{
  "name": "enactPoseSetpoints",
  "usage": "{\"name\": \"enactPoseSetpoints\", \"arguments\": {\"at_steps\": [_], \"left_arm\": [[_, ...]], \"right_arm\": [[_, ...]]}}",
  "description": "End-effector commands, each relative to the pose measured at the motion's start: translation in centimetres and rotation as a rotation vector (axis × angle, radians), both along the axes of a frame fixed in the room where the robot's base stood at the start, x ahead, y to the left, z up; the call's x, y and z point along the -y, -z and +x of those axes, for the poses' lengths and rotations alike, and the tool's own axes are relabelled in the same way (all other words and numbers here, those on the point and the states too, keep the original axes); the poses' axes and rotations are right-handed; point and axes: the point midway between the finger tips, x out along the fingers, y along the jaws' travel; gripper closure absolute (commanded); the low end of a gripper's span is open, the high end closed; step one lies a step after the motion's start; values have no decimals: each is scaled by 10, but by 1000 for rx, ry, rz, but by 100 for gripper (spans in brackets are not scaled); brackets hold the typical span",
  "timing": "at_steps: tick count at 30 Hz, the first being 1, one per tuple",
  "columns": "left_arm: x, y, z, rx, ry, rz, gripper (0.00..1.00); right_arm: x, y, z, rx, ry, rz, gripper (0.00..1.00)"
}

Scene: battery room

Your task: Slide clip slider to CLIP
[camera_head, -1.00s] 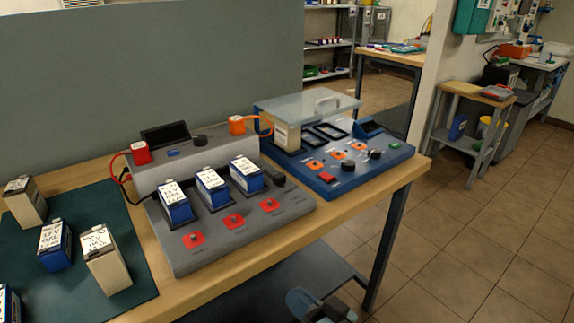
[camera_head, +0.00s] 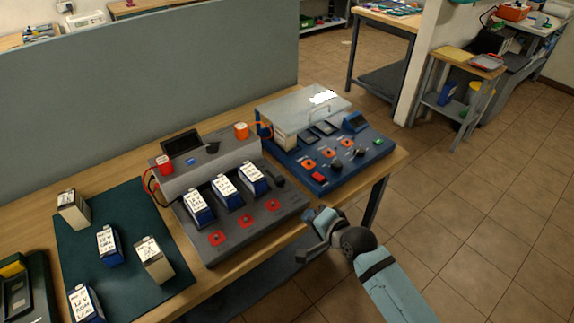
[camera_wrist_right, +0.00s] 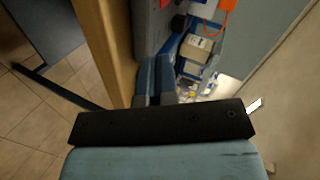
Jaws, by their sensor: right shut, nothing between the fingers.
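The grey station (camera_head: 240,215) stands on the bench with three blue-and-white batteries (camera_head: 226,188) in its slots and red pads along its front. A black knob (camera_head: 277,181) sits at its right side and another dark knob (camera_head: 212,148) on its raised back. I cannot tell which part is the clip slider; no CLIP label is readable. My right gripper (camera_head: 318,218) is shut and empty, by the bench's front edge, right of the grey station. Its closed fingers show in the right wrist view (camera_wrist_right: 155,68). My left gripper is not in view.
A blue station (camera_head: 335,165) with a clear lid (camera_head: 303,108) stands right of the grey one. Loose batteries stand on a green mat (camera_head: 130,275) at the left. A grey partition (camera_head: 150,95) runs behind the bench. Open floor lies to the right.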

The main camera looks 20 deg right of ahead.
Motion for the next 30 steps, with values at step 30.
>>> {"name": "enactPoseSetpoints", "arguments": {"at_steps": [30], "left_arm": [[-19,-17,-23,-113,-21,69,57]], "right_arm": [[18,-25,37,-180,123,187,100]]}}
